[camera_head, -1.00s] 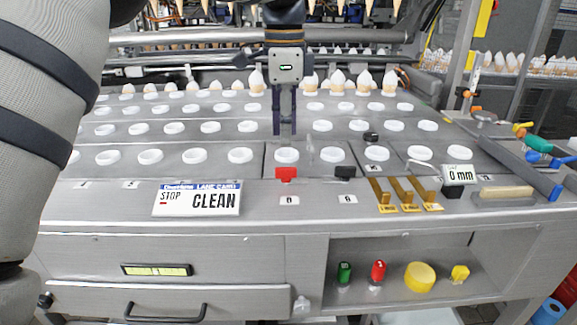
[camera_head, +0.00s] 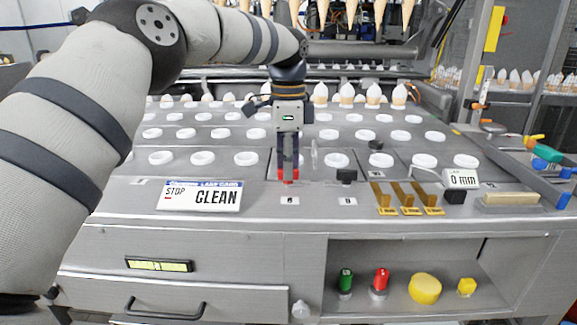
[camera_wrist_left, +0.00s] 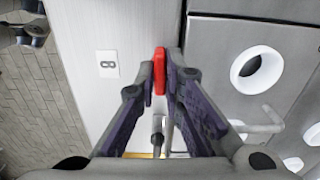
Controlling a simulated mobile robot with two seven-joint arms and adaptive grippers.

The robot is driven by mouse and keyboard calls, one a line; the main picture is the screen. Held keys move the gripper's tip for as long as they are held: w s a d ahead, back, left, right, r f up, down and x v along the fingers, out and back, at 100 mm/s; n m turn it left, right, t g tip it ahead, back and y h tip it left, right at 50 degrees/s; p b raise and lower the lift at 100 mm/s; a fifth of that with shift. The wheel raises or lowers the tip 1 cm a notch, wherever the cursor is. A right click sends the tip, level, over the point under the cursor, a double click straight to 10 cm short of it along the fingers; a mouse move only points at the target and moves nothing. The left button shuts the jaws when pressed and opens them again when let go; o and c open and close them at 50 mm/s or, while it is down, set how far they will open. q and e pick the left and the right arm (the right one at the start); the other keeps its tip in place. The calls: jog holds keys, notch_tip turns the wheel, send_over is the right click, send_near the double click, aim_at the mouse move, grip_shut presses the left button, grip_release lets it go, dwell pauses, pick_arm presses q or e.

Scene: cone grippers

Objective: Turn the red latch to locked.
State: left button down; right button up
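The red latch (camera_head: 288,175) sits on the grey machine's front deck, above a small white label (camera_head: 290,201). In the head view most of it is hidden by my left gripper (camera_head: 288,179), which points straight down onto it. In the left wrist view the latch is a narrow red bar (camera_wrist_left: 159,70) between the two fingertips (camera_wrist_left: 161,80). Both fingers are close against its sides, with no clear gap, so the gripper looks shut on it. Its lock setting cannot be read. My right gripper is not in view.
A black latch (camera_head: 346,175) stands just right of the red one. A STOP CLEAN sign (camera_head: 200,196) lies to the left. Brass levers (camera_head: 405,197) and a 0 mm gauge (camera_head: 460,179) are to the right. White cup rings fill the deck behind.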

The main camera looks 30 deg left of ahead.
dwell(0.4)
pick_arm(q)
jog(key=n, duration=0.4)
jog(key=shift+p, duration=0.4)
jog(key=n, duration=0.4)
jog(key=shift+n, duration=0.3)
jog(key=n, duration=0.4)
jog(key=shift+f, duration=0.1)
jog(key=n, duration=0.4)
jog(key=shift+n, duration=0.6)
jog(key=c, duration=1.7)
grip_release()
